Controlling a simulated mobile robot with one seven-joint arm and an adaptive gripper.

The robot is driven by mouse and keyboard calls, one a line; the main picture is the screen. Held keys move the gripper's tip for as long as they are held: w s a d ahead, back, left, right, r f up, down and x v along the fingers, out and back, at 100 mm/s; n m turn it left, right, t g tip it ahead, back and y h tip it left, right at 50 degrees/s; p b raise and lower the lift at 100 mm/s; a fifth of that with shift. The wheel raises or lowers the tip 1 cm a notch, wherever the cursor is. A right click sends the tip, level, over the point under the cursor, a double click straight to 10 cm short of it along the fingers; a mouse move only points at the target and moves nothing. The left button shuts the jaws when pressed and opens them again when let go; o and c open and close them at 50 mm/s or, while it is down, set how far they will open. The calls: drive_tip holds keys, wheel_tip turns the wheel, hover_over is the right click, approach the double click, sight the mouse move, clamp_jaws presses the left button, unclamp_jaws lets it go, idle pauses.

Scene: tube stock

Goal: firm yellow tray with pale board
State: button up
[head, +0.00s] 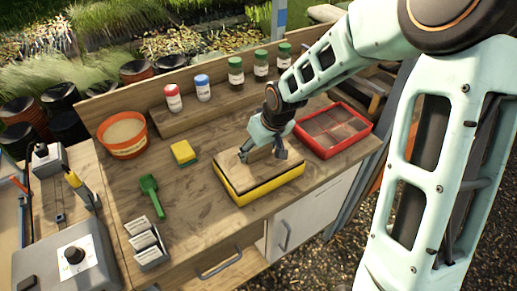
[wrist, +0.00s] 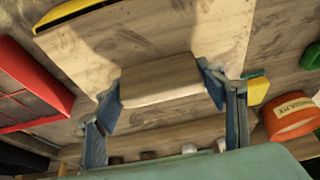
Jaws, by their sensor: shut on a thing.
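The yellow tray (head: 262,192) sits near the front edge of the wooden bench. The pale board (head: 236,176) lies flat over it, covering most of its top, so the tray's contents are hidden. A strip of yellow rim (wrist: 72,12) shows beyond the board (wrist: 120,45) in the wrist view. A wooden block-like grip (wrist: 160,80) stands up from the board's middle. My gripper (head: 262,155) is above the board and shut on this grip, one finger at each end. I cannot tell how hard the board presses on what is below.
A red sectioned tray (head: 342,148) stands close to the right. A yellow-green sponge (head: 184,153), green scoop (head: 151,195), label holder (head: 148,246) and orange pot (head: 124,136) are to the left. Several capped bottles (head: 236,72) line the back shelf. Bare bench lies left of the yellow tray.

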drive_tip(key=shift+f+b, duration=0.9)
drive_tip(key=shift+f, duration=0.2)
idle(1.6)
drive_tip(key=shift+s+d+f, duration=0.1)
drive_tip(key=shift+s+f, duration=0.15)
drive_tip(key=shift+f, duration=0.05)
idle(1.1)
drive_tip(key=shift+w+r+p, duration=0.15)
drive_tip(key=shift+r+p, duration=0.55)
drive_tip(key=shift+r, duration=0.25)
drive_tip(key=shift+w+r+p, duration=0.1)
drive_tip(key=shift+r+p, duration=0.6)
drive_tip(key=shift+r, duration=0.2)
drive_tip(key=shift+r+p, duration=2)
drive_tip(key=shift+r, duration=0.4)
drive_tip(key=shift+f, duration=0.1)
